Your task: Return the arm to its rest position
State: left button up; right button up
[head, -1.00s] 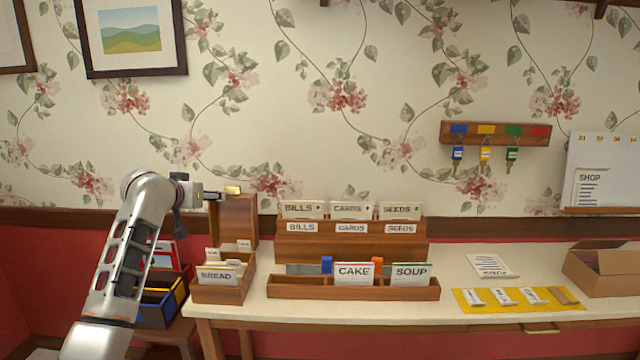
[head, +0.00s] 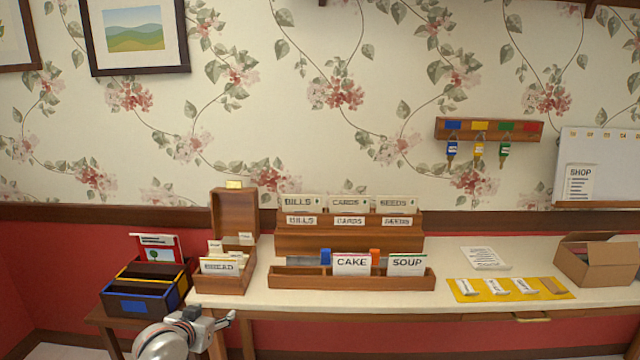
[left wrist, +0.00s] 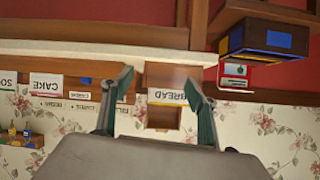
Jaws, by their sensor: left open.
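My left gripper (head: 222,319) is low at the front left of the table in the head view, below the table's front edge and apart from everything on it. Its two fingers are spread with nothing between them in the left wrist view (left wrist: 163,85), which looks upside down toward the table. The wooden recipe box (head: 222,282) stands beyond it with its lid up and a BREAD card (head: 219,267) at its front. My right gripper is in neither view.
The white table (head: 390,305) holds a wooden rack (head: 350,284) with CAKE and SOUP cards, a yellow mat (head: 510,296) and a cardboard box (head: 595,265). A dark bin (head: 128,303) sits on a low stand at left. A key rack (head: 488,130) hangs on the wall.

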pick_arm(q)
jog(key=s+d+f+m, duration=0.1)
jog(key=s+d+f, duration=0.1)
jog(key=s+f, duration=0.5)
jog(key=s+d+f, duration=0.2)
jog(key=s+f, duration=0.4)
jog(key=s, duration=0.3)
jog(key=s+d+f+h, duration=0.1)
jog(key=s+d+f, duration=0.1)
jog(key=s, duration=0.9)
jog(key=s+d+f+m+g+h, duration=0.1)
jog(key=s+d+f, duration=0.1)
jog(key=s, duration=0.8)
jog(key=shift+s+f, duration=0.35)
jog(key=shift+f, duration=0.1)
